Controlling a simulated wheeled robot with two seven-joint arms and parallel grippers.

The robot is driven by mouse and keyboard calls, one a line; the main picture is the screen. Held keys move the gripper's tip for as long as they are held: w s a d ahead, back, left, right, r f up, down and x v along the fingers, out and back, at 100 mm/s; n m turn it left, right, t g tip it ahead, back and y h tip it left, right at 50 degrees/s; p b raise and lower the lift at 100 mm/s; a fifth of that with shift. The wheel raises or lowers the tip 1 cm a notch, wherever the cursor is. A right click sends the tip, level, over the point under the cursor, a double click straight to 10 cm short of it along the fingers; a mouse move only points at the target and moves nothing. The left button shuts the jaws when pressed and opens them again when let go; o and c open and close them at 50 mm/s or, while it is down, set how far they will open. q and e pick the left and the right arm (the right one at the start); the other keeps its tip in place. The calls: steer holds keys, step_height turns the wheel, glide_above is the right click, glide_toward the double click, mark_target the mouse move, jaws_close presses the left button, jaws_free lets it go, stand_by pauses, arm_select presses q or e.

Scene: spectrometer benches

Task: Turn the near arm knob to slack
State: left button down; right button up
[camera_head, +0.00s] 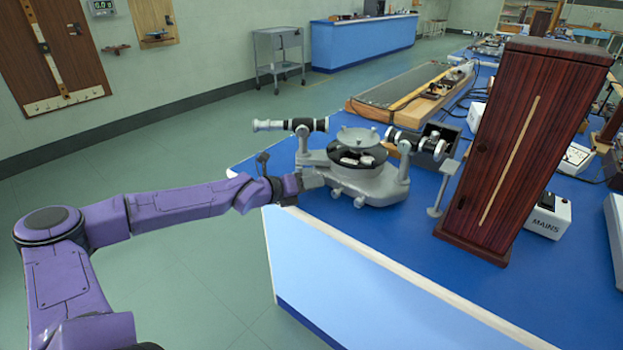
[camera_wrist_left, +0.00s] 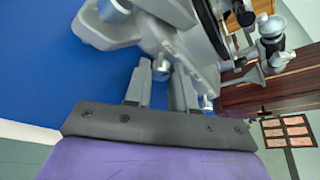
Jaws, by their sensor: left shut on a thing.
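The grey spectrometer (camera_head: 372,183) stands on the blue bench near its left corner, with a round table in the middle and a telescope arm on each side. My left gripper (camera_head: 315,178) reaches in from the left at the instrument's near left side. In the left wrist view, the gripper's two fingers (camera_wrist_left: 162,86) are on either side of a small grey knob (camera_wrist_left: 161,70) below the instrument's body. The gripper is shut on this knob. In the head view the fingers hide the gripped knob. My right gripper is not in view.
A tall dark wooden box (camera_head: 525,150) stands right of the spectrometer, with a small grey stand (camera_head: 440,188) between them. The bench's front left surface (camera_head: 330,225) is clear.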

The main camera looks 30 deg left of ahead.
arm_select(q)
steer(key=shift+n+p, duration=0.3)
steer(key=shift+p, duration=0.05)
stand_by(0.3)
steer(key=c, duration=1.2)
jaws_free()
